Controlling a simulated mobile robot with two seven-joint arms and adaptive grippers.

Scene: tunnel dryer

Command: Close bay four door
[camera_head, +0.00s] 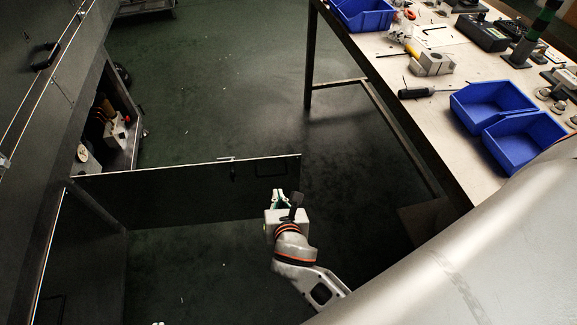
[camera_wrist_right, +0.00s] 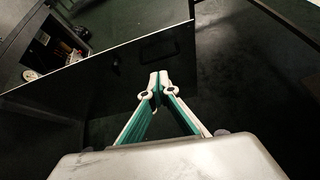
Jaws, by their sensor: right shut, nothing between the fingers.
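The open door (camera_head: 190,190) is a dark panel in the head view, swung out from the cabinet on the left into the aisle. A dark handle sits near its free edge. The door also shows in the right wrist view (camera_wrist_right: 115,70), with its handle (camera_wrist_right: 158,46) just beyond the fingertips. The open bay (camera_head: 112,125) behind it holds several items. My right gripper (camera_head: 281,197) is shut and empty, close to the door's near face by the free end. I cannot tell whether it touches the door. In the right wrist view its fingertips (camera_wrist_right: 155,85) meet. My left gripper is out of view.
A workbench (camera_head: 440,125) with blue bins (camera_head: 487,100) and tools stands at the right, its leg and lower rail near the aisle. The cabinet front (camera_head: 45,80) runs along the left. The dark floor (camera_head: 210,75) between them is mostly clear.

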